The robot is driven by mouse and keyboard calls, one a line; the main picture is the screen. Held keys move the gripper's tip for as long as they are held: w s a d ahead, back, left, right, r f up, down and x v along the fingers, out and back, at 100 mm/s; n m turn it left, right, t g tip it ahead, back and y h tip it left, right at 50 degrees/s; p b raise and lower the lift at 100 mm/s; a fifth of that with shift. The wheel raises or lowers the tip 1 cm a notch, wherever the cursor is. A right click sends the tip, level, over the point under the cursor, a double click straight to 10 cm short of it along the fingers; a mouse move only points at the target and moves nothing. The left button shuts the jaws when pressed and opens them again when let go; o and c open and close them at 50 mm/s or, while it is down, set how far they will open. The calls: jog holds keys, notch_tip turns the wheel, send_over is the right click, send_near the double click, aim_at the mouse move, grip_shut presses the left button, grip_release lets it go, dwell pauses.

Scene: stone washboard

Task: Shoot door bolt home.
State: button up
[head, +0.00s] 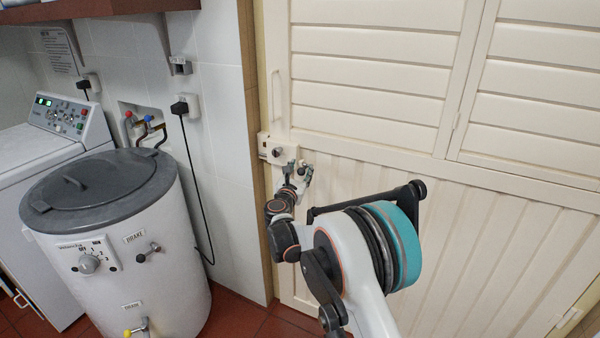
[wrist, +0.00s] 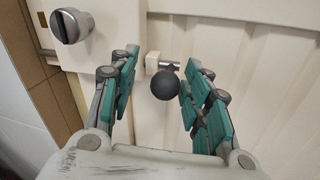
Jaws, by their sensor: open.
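The cream door (head: 370,190) is shut, with a bolt and lock assembly (head: 280,150) at its left edge. In the wrist view a metal bolt bar (wrist: 171,65) shows beside a small cream block, with a dark round knob (wrist: 165,86) in front of it. My gripper (wrist: 160,75) is open, with one teal-padded finger on each side of the knob. The knob is apart from both fingers, nearer the right one. In the head view my gripper (head: 295,175) is at the bolt and hides part of it. A round lock cylinder (wrist: 70,26) is at the upper left.
A vertical pull handle (head: 276,98) is above the lock. The door frame and tiled wall are close on the left. A white round tub (head: 130,250) with a grey lid and a washing machine (head: 50,140) stand further left. A black cord (head: 195,190) hangs on the wall.

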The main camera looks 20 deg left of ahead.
jog(key=shift+s, duration=0.1)
jog(key=s+d, duration=0.1)
jog(key=s, duration=1)
jog(key=shift+s+d, duration=0.35)
